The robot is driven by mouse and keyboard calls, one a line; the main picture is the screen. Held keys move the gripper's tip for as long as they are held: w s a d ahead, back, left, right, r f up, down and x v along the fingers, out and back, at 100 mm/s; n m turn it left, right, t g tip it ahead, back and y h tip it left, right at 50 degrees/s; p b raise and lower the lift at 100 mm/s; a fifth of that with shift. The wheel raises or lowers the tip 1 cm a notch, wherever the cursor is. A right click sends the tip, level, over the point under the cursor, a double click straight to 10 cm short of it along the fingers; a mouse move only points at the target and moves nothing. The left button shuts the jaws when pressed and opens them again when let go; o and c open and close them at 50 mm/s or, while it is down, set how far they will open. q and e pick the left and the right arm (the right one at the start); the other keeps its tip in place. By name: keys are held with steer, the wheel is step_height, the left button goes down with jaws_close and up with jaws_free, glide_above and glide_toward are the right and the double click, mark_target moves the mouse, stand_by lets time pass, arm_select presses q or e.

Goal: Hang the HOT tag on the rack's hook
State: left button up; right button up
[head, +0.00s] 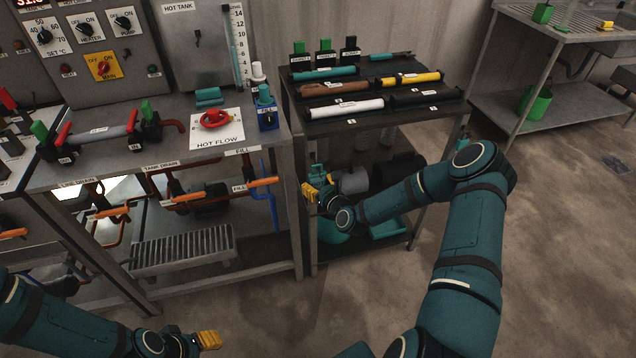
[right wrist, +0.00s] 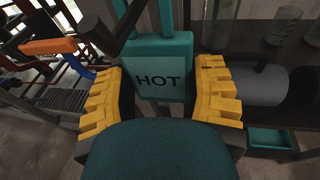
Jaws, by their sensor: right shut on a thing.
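The HOT tag (right wrist: 165,80) is a teal plate with a pale face marked HOT, upright between the yellow fingers of my right gripper (right wrist: 160,98) in the right wrist view. The gripper is shut on it. In the head view the right gripper (head: 318,191) holds the teal tag (head: 318,170) beside the front left leg of the black tool rack (head: 375,121), below its top. A dark bar (right wrist: 131,20) crosses near the tag's upper left; I cannot tell if it is the hook. My left gripper (head: 208,340) is low at the bottom; its finger gap is unclear.
The steel bench (head: 215,160) stands left of the rack, with orange-handled valves (head: 263,182) and a blue lever below its top. A grey cylinder (head: 353,180) and teal trays sit on the rack's lower shelf. The floor in front is clear.

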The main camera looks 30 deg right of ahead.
stand_by(0.4)
steer(key=o, duration=1.3)
steer(key=f+p+v, duration=0.1)
steer(key=v, duration=0.5)
steer(key=shift+s+a+r, duration=0.25)
steer(key=shift+s+a, duration=0.1)
steer(key=shift+s, duration=0.15)
steer(key=v, duration=1.2)
steer(key=shift+d, duration=0.1)
